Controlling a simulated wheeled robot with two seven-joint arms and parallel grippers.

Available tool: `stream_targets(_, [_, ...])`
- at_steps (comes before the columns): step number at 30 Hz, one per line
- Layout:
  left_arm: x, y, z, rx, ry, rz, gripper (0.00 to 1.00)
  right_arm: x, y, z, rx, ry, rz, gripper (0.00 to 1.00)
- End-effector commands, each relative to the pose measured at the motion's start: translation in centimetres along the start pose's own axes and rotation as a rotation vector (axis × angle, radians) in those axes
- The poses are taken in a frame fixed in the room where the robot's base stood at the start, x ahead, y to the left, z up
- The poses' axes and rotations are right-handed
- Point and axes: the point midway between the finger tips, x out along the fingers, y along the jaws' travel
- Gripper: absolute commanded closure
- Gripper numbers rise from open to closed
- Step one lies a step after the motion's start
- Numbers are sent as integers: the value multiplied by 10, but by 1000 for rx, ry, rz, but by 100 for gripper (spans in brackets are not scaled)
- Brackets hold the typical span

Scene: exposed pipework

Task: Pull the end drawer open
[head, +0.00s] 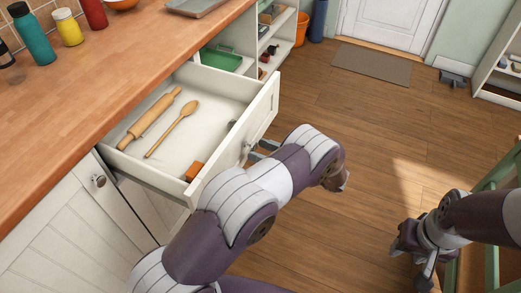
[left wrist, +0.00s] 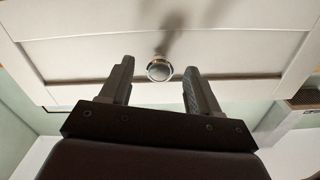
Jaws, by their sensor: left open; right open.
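The end drawer (head: 243,130) stands open, pulled out from under the wooden counter. Inside it lie a rolling pin (head: 150,118), a wooden spoon (head: 172,128) and a small orange-brown block (head: 194,171). In the left wrist view, the drawer's white front (left wrist: 230,50) fills the upper part, with its round metal knob (left wrist: 160,69) between the tips of my open left gripper (left wrist: 159,80). I cannot tell whether the fingers touch the knob. In the head view, my left gripper (head: 262,150) is at the drawer front, partly hidden by my arm. My right gripper (head: 418,258) is open and empty, over the floor at right.
The counter (head: 120,60) holds a teal bottle (head: 32,36), a yellow jar (head: 67,28) and a grey tray (head: 195,6). A closed cabinet door (head: 65,220) is at lower left. A green wooden frame (head: 490,205) stands at the right. The floor between is clear.

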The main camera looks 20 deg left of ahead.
Motion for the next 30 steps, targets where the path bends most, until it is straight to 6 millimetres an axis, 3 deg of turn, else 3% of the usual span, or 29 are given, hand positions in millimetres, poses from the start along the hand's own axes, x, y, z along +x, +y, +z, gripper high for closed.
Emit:
stream_targets(9, [-83, 1, 3, -2, -1, 5, 38, 11, 0, 1, 0, 0, 0, 57])
stream_targets(13, [-107, 0, 2, -1, -1, 3, 38, 14, 0, 2, 0, 0, 0, 57])
stream_targets(18, [-118, 0, 1, 0, -1, 1, 38, 14, 0, 2, 0, 0, 0, 57])
stream_targets(30, [-118, 0, 0, 0, -1, 1, 38, 14, 0, 2, 0, 0, 0, 57])
